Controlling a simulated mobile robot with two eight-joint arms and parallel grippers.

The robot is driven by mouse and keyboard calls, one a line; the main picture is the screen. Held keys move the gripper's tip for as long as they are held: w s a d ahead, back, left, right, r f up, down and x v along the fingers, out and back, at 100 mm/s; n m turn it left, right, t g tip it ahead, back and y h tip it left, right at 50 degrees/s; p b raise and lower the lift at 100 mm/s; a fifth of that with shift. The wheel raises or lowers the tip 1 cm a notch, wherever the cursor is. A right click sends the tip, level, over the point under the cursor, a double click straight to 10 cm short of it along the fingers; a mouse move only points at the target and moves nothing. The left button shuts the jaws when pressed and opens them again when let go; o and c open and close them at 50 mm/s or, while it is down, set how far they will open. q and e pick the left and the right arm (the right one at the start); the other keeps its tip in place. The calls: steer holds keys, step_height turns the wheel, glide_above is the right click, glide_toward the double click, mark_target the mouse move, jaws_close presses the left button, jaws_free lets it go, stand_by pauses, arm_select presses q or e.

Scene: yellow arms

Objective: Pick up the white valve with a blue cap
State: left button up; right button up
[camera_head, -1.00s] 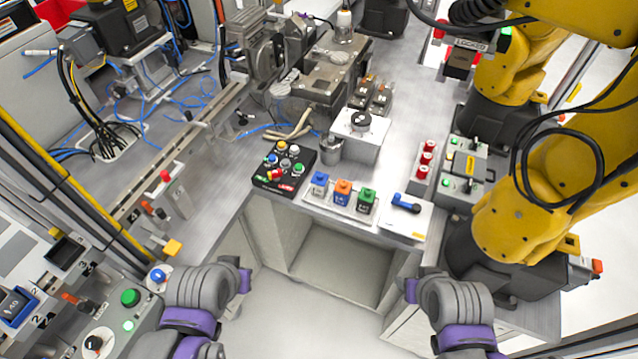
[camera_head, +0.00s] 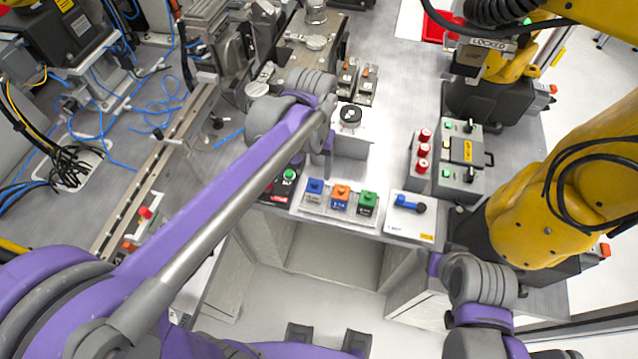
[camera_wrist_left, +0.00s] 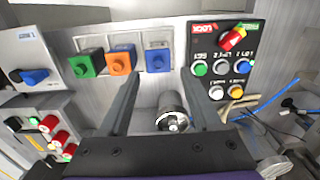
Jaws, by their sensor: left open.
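A white plate with a blue lever-like handle (camera_head: 410,204) lies at the front right of the bench; it is the nearest match to the white valve with a blue cap. It also shows at the left of the left wrist view (camera_wrist_left: 30,75). My left gripper (camera_head: 321,150) is above the bench, left of and behind this plate, its fingers largely hidden by the arm. In the left wrist view the jaws (camera_wrist_left: 158,85) are open, with a metal cylinder (camera_wrist_left: 172,112) showing between them. Nothing is held. Of my right arm only links show.
Blue (camera_head: 315,187), orange (camera_head: 341,193) and green (camera_head: 367,200) blocks stand on a tray left of the plate. A button panel (camera_wrist_left: 220,65) is beside them. A white box (camera_head: 351,130) stands behind. A yellow robot arm (camera_head: 550,200) stands at right.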

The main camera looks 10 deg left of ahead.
mark_target(315, 189)
arm_select(q)
steer(key=f, duration=0.3)
steer(key=shift+s+f, duration=0.2)
steer(key=shift+f, duration=0.2)
steer(key=f, duration=0.5)
steer(key=shift+w+d+f, duration=0.15)
steer(key=shift+w+f, duration=0.05)
steer(key=shift+f, duration=0.1)
steer(key=shift+c, duration=0.2)
jaws_close()
